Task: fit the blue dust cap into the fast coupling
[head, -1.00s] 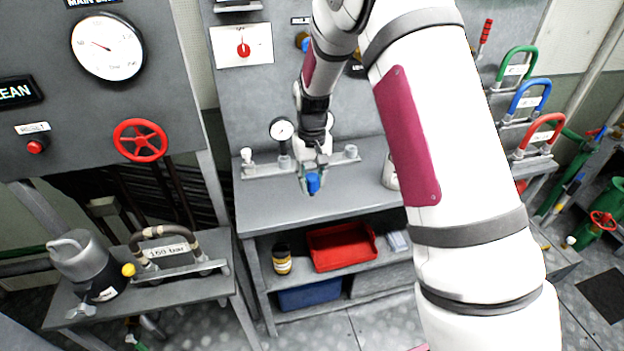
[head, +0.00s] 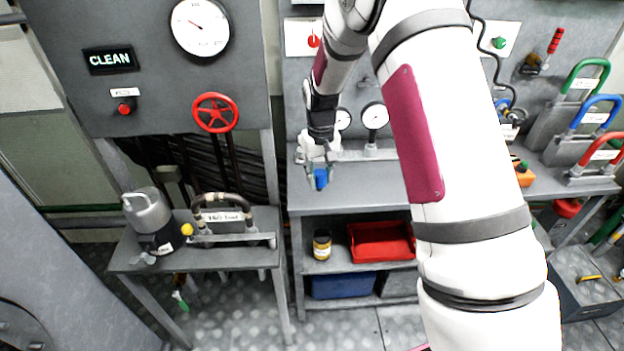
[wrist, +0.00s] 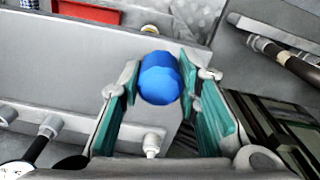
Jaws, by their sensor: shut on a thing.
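The blue dust cap (head: 321,180) is held between the fingers of my gripper (head: 319,176), in the air over the left part of the grey middle bench. In the wrist view the cap (wrist: 160,77) is a rounded blue piece between the teal pads of my gripper (wrist: 160,85), which is shut on it. I cannot pick out the fast coupling for certain. On the left bench a curved hose (head: 222,200) with a labelled plate stands on a metal bar fitting with a yellow knob (head: 187,229). My gripper is apart from that fitting.
A grey canister (head: 148,212) stands on the left bench (head: 262,257), with a gap between it and the middle bench (head: 365,200). Gauges (head: 375,115) and a pipe rail line the middle bench's back. A red tray (head: 375,242) is on its shelf. A red handwheel (head: 215,113) juts from the panel.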

